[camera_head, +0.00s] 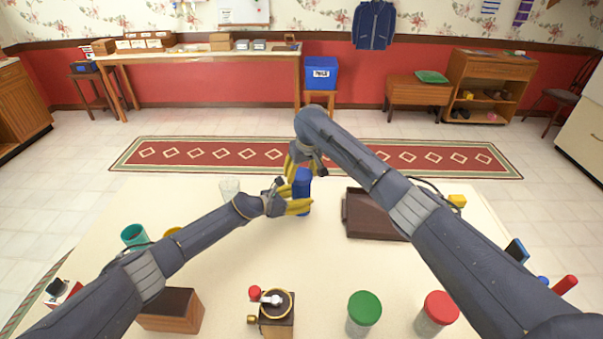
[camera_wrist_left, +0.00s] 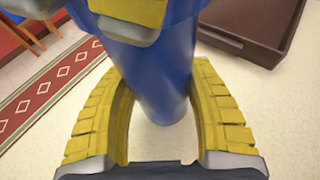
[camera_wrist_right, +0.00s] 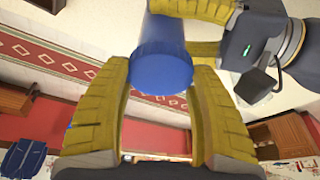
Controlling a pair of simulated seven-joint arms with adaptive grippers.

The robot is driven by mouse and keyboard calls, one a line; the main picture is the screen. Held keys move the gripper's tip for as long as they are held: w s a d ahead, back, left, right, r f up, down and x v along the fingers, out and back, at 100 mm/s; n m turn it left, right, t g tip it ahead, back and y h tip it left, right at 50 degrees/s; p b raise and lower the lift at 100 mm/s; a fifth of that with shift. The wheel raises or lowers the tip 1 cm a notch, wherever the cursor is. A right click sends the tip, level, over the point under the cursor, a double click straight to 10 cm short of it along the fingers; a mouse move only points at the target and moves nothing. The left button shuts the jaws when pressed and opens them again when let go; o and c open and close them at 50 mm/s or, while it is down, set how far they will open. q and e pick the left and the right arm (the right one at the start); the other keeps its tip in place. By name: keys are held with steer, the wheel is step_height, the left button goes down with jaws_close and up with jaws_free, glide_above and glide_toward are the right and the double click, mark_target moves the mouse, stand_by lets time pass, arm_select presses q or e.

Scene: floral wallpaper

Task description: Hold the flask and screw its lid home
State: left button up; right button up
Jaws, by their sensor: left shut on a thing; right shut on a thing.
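The blue flask (camera_head: 303,192) stands upright near the far middle of the table. My left gripper (camera_head: 299,206) has its yellow fingers shut around the flask's body. In the left wrist view the flask (camera_wrist_left: 152,85) runs down between the fingers (camera_wrist_left: 160,105). My right gripper (camera_head: 297,167) is above, at the flask's top, with its fingers shut on the blue lid. In the right wrist view the round blue lid (camera_wrist_right: 160,74) sits between the fingertips (camera_wrist_right: 160,80). The lid appears in line with the flask; the seam between them is hidden by the fingers.
A dark brown tray (camera_head: 372,215) lies just right of the flask, under my right arm. A clear glass (camera_head: 229,188) stands to the left. A grinder (camera_head: 276,312), a green-lidded jar (camera_head: 363,312) and a red-lidded jar (camera_head: 437,312) stand near the front edge.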

steer(key=o, duration=0.9)
steer(key=n+g+y, duration=0.1)
steer(key=n, duration=0.4)
steer(key=shift+n, duration=0.3)
steer(key=n+y, duration=0.1)
steer(key=n, duration=0.2)
steer(key=shift+n+g, duration=0.3)
steer(key=shift+g, duration=0.1)
steer(key=shift+n+g, duration=0.5)
steer(key=shift+n, duration=1.2)
steer(key=shift+w, duration=0.1)
